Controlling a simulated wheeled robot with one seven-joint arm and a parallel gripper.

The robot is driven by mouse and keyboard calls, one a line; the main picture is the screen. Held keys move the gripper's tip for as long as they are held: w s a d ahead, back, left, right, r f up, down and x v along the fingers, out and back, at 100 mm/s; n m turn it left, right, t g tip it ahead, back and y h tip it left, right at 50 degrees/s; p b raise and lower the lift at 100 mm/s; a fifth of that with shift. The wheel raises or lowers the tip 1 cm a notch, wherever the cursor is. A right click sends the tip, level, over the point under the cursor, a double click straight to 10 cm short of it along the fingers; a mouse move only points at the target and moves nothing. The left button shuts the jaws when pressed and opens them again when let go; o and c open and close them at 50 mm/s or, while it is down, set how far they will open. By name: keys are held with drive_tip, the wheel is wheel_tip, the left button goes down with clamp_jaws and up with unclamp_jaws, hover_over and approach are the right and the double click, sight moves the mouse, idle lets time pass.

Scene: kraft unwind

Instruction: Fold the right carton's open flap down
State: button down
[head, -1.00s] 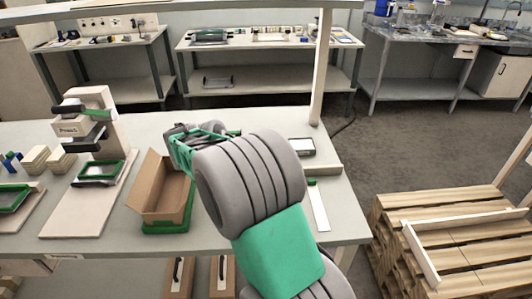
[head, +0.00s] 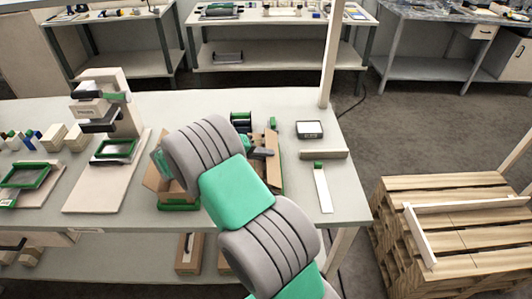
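The right carton (head: 272,171) is a brown box in a green holder, partly hidden behind my arm. A brown flap stands up at its back right, and its inside is mostly covered. My gripper (head: 260,152) is mostly hidden behind my own arm; a dark grey part that looks like it shows at the carton's top, over the opening. I cannot tell whether it touches the flap or how its fingers stand. The left carton (head: 154,180) is open in its green holder, half covered by my arm.
A green and black device (head: 241,119) stands behind the right carton. A small dark box (head: 310,129) and a white strip (head: 323,190) lie to the right. A press (head: 110,100) stands at the left. A post (head: 332,60) rises at the bench's back right. The bench's right front is clear.

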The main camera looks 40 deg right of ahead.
drive_tip(key=c, duration=1.6)
unclamp_jaws()
drive_tip(key=shift+c, duration=0.2)
drive_tip(key=shift+d, duration=0.1)
